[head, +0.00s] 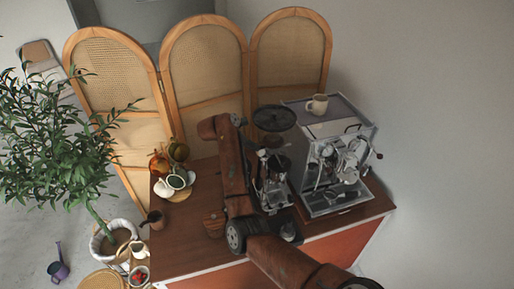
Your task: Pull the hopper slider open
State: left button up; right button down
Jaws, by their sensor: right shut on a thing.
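The grinder (272,188) stands on the wooden cart top, left of the espresso machine. A round black hopper lid (274,118) tops it. My right arm comes in from the bottom right, bends at the cart's front edge and reaches up along the grinder's left side. My right gripper (259,149) is at the hopper's left side, just below the lid, shut on the hopper slider. The slider is too small and too hidden by the gripper to tell how far out it is. My left gripper is not in view.
The espresso machine (338,165) with a cup (318,104) on top stands close on the right. A folding screen (205,65) stands behind; a potted plant (60,150) is left.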

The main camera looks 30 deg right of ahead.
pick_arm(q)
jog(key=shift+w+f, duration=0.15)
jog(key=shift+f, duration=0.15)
pick_arm(e)
jog(key=shift+w+a+r, duration=0.15)
jog(key=shift+a, duration=0.4)
jog(key=c, duration=2.3)
grip_release()
jog(key=shift+a, duration=0.15)
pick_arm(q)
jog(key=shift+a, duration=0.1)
pick_arm(e)
jog(key=v, duration=1.2)
jog(key=shift+a, duration=0.15)
